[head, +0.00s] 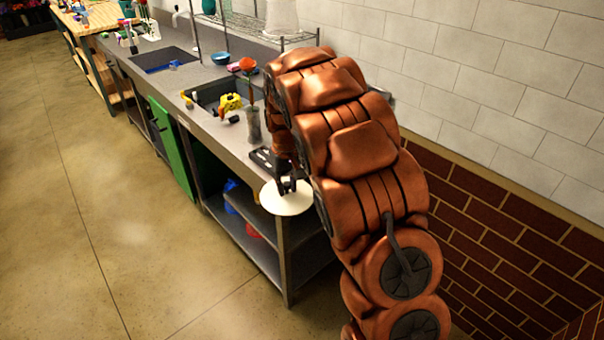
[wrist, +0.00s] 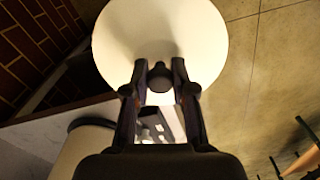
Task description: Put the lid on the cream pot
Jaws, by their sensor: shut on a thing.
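The lid (head: 287,203) is a round cream disc. My gripper (head: 290,186) is shut on its dark knob and holds it out at the counter's near end, partly beyond the edge. In the wrist view the lid (wrist: 160,30) fills the top middle, with its knob between the fingertips of my gripper (wrist: 160,78). A cream, rounded vessel with a dark upper edge, seemingly the cream pot (wrist: 82,152), shows at the lower left of the wrist view, apart from the lid and partly cut off by my gripper. I cannot make out the pot in the head view, where my arm covers part of the counter.
The grey counter (head: 225,138) runs along the tiled wall, with a sink (head: 208,95) holding a yellow item (head: 230,102). A grey vase-like container (head: 253,125) stands near my arm. The floor (head: 100,230) at left is clear.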

